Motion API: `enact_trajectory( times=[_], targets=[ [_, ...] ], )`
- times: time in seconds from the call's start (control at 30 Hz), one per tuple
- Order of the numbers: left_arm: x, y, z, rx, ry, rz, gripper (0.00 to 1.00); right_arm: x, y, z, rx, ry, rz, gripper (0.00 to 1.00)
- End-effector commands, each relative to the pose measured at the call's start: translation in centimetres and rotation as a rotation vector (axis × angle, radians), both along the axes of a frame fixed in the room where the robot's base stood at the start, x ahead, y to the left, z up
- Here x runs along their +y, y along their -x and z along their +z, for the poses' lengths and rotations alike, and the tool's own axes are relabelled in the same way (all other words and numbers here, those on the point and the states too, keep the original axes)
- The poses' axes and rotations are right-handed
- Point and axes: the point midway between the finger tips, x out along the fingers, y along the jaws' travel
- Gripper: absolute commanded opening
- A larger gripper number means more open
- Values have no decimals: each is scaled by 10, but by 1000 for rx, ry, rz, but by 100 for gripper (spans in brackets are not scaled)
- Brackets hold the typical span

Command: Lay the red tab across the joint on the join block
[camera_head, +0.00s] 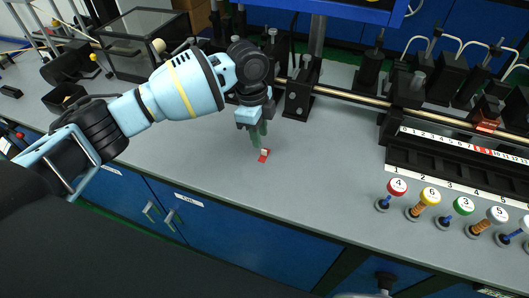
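A small red tab (263,156) with a pale patch on it lies on or just above the grey bench top, left of the middle. My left gripper (259,139) points down with its dark greenish fingers right over the tab. The fingertips are at or very near the tab; I cannot tell whether they are closed on it. I cannot identify the join block or its joint with certainty. My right gripper is not in view.
A metal rail (350,96) with black blocks runs along the back of the bench (320,180). A black numbered rack (450,166) and several coloured numbered knobs (397,187) stand at the right. A dark glass-topped box (140,40) stands back left. The middle front is clear.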

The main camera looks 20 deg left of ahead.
Motion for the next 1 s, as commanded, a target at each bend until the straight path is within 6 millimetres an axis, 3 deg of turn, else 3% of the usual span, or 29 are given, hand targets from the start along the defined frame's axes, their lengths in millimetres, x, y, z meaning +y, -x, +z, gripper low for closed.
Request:
enact_trajectory(
  times=[0.23, 0.53, 0.83, 1.0],
  targets=[
    [-3, 0, -10, -2, 0, 0, 31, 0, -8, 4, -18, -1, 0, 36],
    [-10, 0, -48, -1, 0, 0, 31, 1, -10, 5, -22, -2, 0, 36],
    [-11, 0, -53, -3, 0, -1, 31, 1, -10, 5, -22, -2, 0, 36],
    [-11, 0, -53, -3, 0, 0, 11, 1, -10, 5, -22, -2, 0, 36]
  ],
)
